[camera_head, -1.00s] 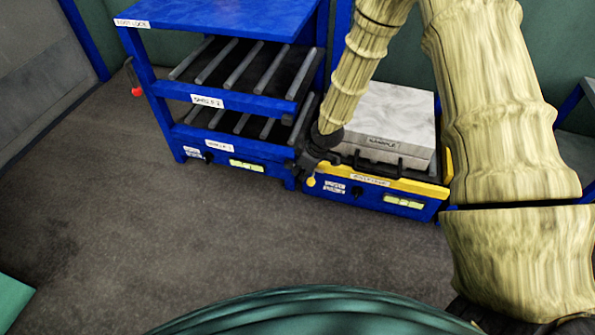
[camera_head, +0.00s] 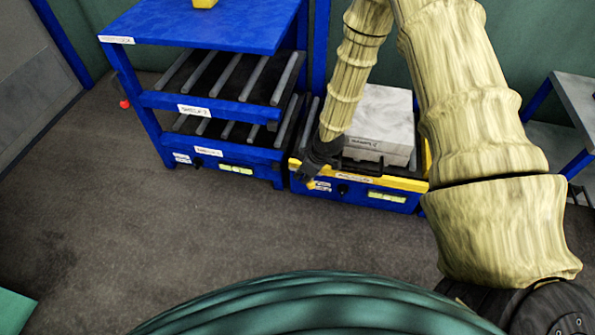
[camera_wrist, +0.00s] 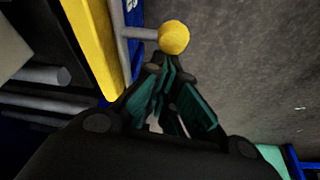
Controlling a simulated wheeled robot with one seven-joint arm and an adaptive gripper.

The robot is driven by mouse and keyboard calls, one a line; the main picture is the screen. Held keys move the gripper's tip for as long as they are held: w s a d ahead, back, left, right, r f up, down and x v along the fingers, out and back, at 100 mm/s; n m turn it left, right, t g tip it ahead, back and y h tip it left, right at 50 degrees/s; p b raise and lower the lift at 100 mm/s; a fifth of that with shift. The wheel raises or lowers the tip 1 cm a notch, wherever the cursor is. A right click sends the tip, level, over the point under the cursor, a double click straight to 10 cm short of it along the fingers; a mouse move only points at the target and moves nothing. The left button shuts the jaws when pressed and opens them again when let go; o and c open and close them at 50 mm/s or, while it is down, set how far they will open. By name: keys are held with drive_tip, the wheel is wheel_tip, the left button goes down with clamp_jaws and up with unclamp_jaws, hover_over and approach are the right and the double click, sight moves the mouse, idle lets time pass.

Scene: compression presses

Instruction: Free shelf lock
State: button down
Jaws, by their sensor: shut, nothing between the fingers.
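A yellow ball knob (camera_wrist: 174,37) sits on the end of a grey rod (camera_wrist: 138,33) that sticks out from the yellow-edged blue unit. In the head view the knob (camera_head: 311,185) is small, at the unit's front left corner. My gripper (camera_wrist: 166,66) is shut and empty, its fingertips close to the knob. I cannot tell whether they touch it. In the head view my dark gripper (camera_head: 312,172) is at the same corner, partly covering it. The unit's yellow front edge (camera_head: 395,181) carries a label too small to read.
A grey block (camera_head: 380,120) rests on the yellow-edged unit, behind a black handle (camera_head: 362,167). To the left stands a blue rack (camera_head: 215,28) with roller shelves and a red-tipped lever (camera_head: 124,104). A grey table (camera_head: 580,100) stands at right. The floor in front is clear.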

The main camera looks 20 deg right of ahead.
idle(0.5)
wheel_tip(320, 180, up, 10)
drive_tip(key=p, duration=0.6)
drive_tip(key=shift+w, duration=0.15)
drive_tip(key=shift+a, duration=0.1)
